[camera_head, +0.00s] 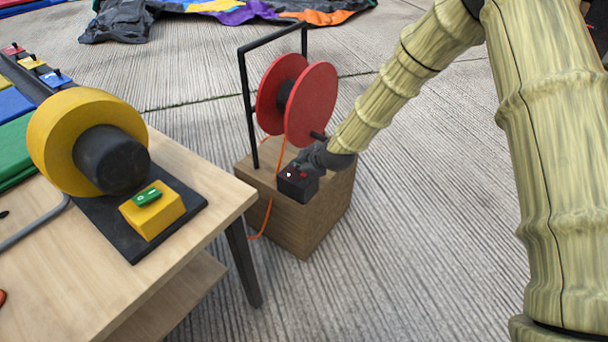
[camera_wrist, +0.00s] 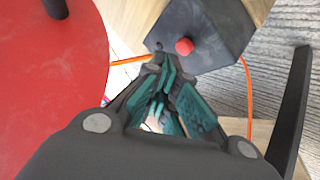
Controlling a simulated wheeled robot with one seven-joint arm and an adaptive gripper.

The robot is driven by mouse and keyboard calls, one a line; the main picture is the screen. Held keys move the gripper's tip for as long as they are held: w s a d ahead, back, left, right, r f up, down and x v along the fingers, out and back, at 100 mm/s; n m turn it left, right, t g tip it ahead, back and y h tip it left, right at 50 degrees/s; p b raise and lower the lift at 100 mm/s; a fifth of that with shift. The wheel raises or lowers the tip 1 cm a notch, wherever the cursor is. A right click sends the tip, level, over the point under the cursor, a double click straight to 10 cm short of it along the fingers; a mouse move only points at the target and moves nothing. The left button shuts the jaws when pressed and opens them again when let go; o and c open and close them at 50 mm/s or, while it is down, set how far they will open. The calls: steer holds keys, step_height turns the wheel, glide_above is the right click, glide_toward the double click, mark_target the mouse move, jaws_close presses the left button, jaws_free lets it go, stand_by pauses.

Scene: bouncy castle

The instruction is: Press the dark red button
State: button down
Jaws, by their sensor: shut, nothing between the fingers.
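The dark red button (camera_head: 304,174) sits on a small black box (camera_head: 291,188), which stands on a wooden crate. In the wrist view the round red button (camera_wrist: 184,46) stands up from the face of the dark box (camera_wrist: 215,25). My gripper (camera_head: 307,162) is at the black box, with the button just beside its tips in the picture. In the wrist view the teal-padded fingers of my gripper (camera_wrist: 168,68) are together and empty, pointing at the box edge just below and left of the button. I cannot tell whether the tips touch the box.
A red cable reel (camera_head: 318,100) on a black frame (camera_head: 246,110) stands on the wooden crate (camera_head: 325,215), close to my gripper. An orange cable (camera_head: 267,220) hangs there. At left, a table (camera_head: 215,200) holds a yellow blower (camera_head: 62,135) and a yellow box with a green switch (camera_head: 148,197).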

steer(key=shift+f, duration=0.15)
steer(key=shift+f, duration=0.3)
steer(key=shift+f, duration=0.4)
stand_by(0.7)
steer(key=shift+r, duration=0.1)
steer(key=shift+r+p, duration=0.7)
steer(key=shift+r, duration=0.1)
step_height(320, 180, up, 5)
steer(key=p, duration=0.3)
steer(key=shift+p, duration=0.35)
steer(key=shift+f, duration=0.1)
stand_by(0.8)
